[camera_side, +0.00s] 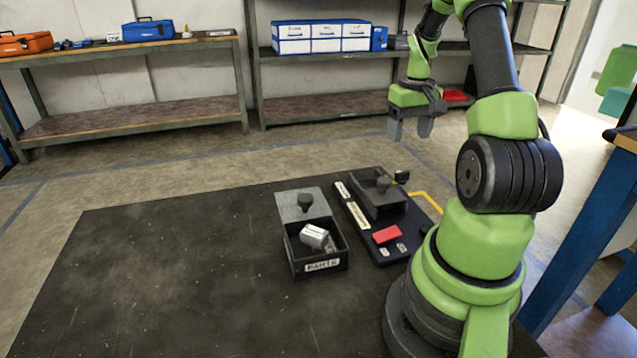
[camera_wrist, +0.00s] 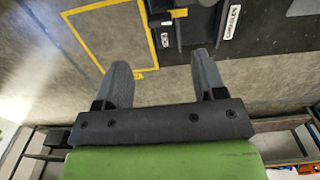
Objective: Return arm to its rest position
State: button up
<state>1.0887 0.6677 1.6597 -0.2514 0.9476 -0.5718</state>
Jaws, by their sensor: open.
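My green arm stands at the right of the black mat in the side view. My gripper (camera_side: 410,130) hangs high above the work area, fingers pointing down. Its two grey fingers are apart with nothing between them. In the wrist view my gripper (camera_wrist: 160,75) also shows open and empty, with floor and part of a dark board beyond the fingers.
An open PARTS box (camera_side: 318,258) holding a metal piece (camera_side: 314,236) sits on the black mat (camera_side: 180,270). Beside it is a dark board (camera_side: 355,216) with a red block (camera_side: 386,234). Shelves line the back; a blue bench (camera_side: 580,255) stands right. The mat's left is clear.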

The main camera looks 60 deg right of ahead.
jog(key=w+a+r+n+t, duration=0.1)
jog(key=w+a+r, duration=0.1)
jog(key=a+r, duration=0.3)
jog(key=w+a+r+n+t+h, duration=0.1)
jog(key=w+a+r, duration=0.25)
jog(key=a, duration=0.35)
jog(key=w+a+r+t, duration=0.1)
jog(key=a+r, duration=0.4)
jog(key=a, duration=0.1)
jog(key=s+a+r+n+t+y, duration=0.1)
jog(key=s+a+t, duration=0.1)
jog(key=s+a, duration=0.2)
jog(key=s+a+r+n+t+y, duration=0.1)
jog(key=s+a, duration=0.3)
jog(key=a, duration=0.7)
jog(key=shift+r+n+t+y, duration=0.3)
jog(key=shift+n+t+y, duration=0.1)
jog(key=shift+t+y, duration=0.15)
